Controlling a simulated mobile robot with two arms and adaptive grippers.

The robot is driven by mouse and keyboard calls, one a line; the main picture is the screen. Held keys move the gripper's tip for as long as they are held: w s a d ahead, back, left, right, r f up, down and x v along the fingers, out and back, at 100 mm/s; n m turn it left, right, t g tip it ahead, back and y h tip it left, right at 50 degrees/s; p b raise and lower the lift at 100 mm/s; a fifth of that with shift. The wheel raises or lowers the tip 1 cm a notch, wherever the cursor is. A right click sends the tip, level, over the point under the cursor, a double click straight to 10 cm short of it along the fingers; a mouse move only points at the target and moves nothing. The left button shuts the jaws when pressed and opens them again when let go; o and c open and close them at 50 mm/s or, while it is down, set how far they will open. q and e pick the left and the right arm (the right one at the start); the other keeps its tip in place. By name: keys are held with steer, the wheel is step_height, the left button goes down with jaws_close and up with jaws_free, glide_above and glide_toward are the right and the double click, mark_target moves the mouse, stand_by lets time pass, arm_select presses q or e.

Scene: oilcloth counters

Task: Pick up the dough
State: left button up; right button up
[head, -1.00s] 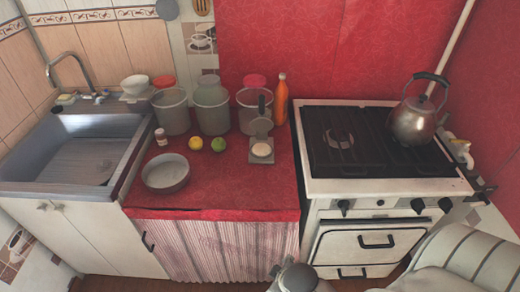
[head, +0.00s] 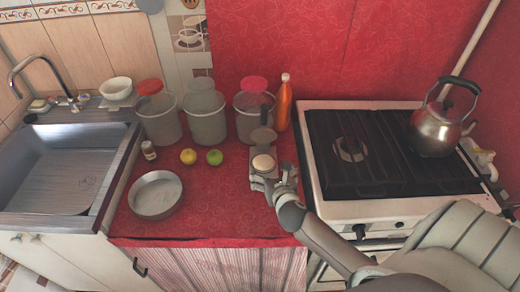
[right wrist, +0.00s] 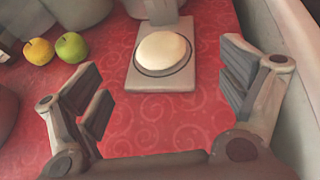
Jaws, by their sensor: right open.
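The dough (head: 263,163) is a pale, round, flattened piece on a small grey scale (head: 256,184) on the red counter. In the right wrist view the dough (right wrist: 162,50) lies on the round plate of the scale (right wrist: 160,81), just beyond the fingers. My right gripper (head: 279,178) is at the front right of the scale. In the right wrist view my right gripper (right wrist: 162,90) is open and empty, its fingers spread to either side of the scale's front. My left gripper is not in view.
A yellow fruit (head: 188,156) and a green fruit (head: 214,157) lie left of the scale. Tall pots (head: 205,112) and an orange bottle (head: 284,103) stand behind. A round pan (head: 156,194) is front left. The stove (head: 330,205) borders the counter on the right.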

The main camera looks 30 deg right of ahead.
mark_target(264, 160)
steer(key=shift+w+d, duration=0.15)
steer(key=shift+w, duration=0.25)
steer(key=shift+w+d+f, duration=0.1)
steer(key=shift+w, duration=0.2)
steer(key=x, duration=0.2)
steer(key=shift+w, duration=0.25)
steer(key=shift+w+d+f, duration=0.15)
steer(key=shift+w+f, duration=0.1)
steer(key=shift+w, duration=0.1)
steer(key=x, duration=0.2)
steer(key=shift+w+d, duration=0.1)
steer(key=shift+w, duration=0.3)
steer(key=shift+x, duration=1.05)
steer(key=shift+w+f, duration=0.15)
steer(key=c, duration=1.3)
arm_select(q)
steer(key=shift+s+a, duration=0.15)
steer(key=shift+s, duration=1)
arm_select(e)
steer(key=shift+r, duration=0.2)
